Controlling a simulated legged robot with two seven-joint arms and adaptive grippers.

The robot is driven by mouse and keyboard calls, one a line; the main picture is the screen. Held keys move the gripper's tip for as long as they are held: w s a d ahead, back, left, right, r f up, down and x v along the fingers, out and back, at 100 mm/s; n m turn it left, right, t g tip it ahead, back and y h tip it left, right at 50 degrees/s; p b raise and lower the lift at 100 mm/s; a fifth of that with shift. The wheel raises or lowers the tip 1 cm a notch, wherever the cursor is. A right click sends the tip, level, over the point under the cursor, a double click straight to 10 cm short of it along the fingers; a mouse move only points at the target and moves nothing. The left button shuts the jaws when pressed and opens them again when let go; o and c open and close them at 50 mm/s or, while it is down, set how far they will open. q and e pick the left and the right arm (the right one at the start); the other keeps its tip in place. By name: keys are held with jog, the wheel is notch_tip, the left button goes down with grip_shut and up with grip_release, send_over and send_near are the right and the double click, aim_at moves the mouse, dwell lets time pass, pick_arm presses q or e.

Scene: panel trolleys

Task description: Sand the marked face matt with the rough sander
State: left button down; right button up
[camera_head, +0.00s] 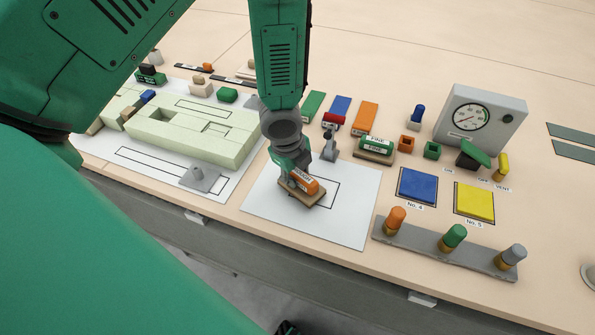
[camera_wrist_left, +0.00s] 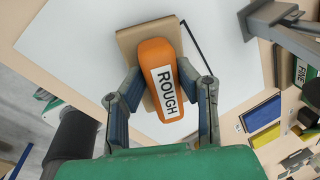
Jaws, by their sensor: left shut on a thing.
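The rough sander (camera_head: 306,183) has an orange handle on a flat tan block. In the left wrist view the sander (camera_wrist_left: 157,58) shows its ROUGH label. My left gripper (camera_head: 295,178) is shut on the handle, and its two fingers (camera_wrist_left: 160,78) flank it in the wrist view. The sander is over the white sheet (camera_head: 350,225), partly covering an outlined rectangle; I cannot tell whether it touches. I cannot tell which outline is the marked face. My right gripper is not in view.
The green FINE sander (camera_head: 376,146) stands right of a small grey clamp-like stand (camera_head: 330,147). A gauge box (camera_head: 482,120), blue pad (camera_head: 418,187), yellow pad (camera_head: 474,202) and a bar with three knobs (camera_head: 425,240) lie right. The sheet's front part is clear.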

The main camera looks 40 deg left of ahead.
aim_at(322, 188)
pick_arm(q)
jog(key=shift+f, duration=0.1)
dwell(0.3)
jog(key=shift+f, duration=0.4)
jog(key=shift+w+d+r, duration=0.1)
jog(key=shift+w+d, duration=0.1)
jog(key=shift+d, duration=0.8)
jog(key=shift+w+d+r, duration=0.1)
jog(key=shift+w+d, duration=0.1)
jog(key=shift+d, duration=0.8)
jog(key=shift+w+d+r, duration=0.1)
jog(key=shift+w+d, duration=0.1)
jog(key=shift+d, duration=0.8)
jog(key=shift+p, duration=0.3)
jog(key=shift+w+a+f+p, duration=0.15)
jog(key=shift+w+p, duration=0.15)
jog(key=shift+w, duration=0.3)
jog(key=shift+w+a+r+p, duration=0.15)
jog(key=shift+w+p, duration=0.1)
jog(key=shift+w, duration=0.3)
jog(key=shift+w+a+f, duration=0.25)
jog(key=shift+w, duration=0.3)
